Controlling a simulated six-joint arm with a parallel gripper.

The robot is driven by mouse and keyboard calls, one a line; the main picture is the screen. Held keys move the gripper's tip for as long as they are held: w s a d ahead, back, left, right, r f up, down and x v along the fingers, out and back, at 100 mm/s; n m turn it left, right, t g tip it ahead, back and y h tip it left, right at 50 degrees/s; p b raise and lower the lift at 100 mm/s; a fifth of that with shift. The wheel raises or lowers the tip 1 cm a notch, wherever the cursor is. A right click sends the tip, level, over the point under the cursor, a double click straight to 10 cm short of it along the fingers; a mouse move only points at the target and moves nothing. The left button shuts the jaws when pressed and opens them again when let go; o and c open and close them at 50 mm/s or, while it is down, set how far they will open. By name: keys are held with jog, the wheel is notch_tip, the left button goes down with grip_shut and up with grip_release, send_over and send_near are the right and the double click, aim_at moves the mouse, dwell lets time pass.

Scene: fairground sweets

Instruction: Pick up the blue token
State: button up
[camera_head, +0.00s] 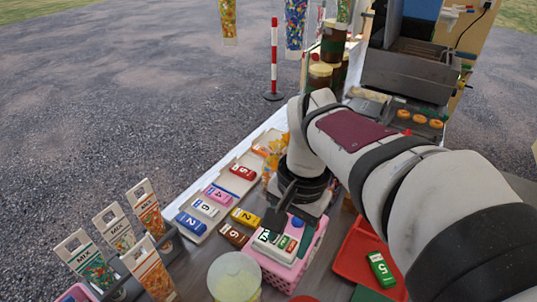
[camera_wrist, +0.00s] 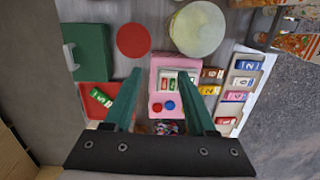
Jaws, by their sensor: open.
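The blue token (camera_head: 190,223), marked 2, lies flat at the front end of a row of tokens on a pale tray, left of my gripper. In the wrist view the blue token (camera_wrist: 247,65) is at the right, beyond the right finger. My gripper (camera_head: 273,218) is open and points down over a pink box (camera_head: 287,273), apart from the blue token. In the wrist view my gripper (camera_wrist: 160,74) has its two green fingers spread, with the pink box below and between them. Nothing is held between them.
White (camera_head: 205,208), pink (camera_head: 219,194) and red (camera_head: 242,172) tokens continue the row. Yellow (camera_head: 244,217) and brown (camera_head: 233,235) tokens lie beside it. A pale round tub (camera_head: 235,277) stands in front. A red tray (camera_head: 352,262) holds a green token (camera_head: 380,269). Sweet packets (camera_head: 148,207) stand at left.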

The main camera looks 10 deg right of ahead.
jog(key=w+d+m, duration=0.2)
jog(key=w+d, duration=0.1)
jog(key=w, duration=0.5)
jog(key=m+h, duration=0.1)
jog(key=m, duration=0.2)
send_near(298, 221)
jog(key=f, duration=0.8)
jog(key=shift+w+f, duration=0.2)
grip_shut()
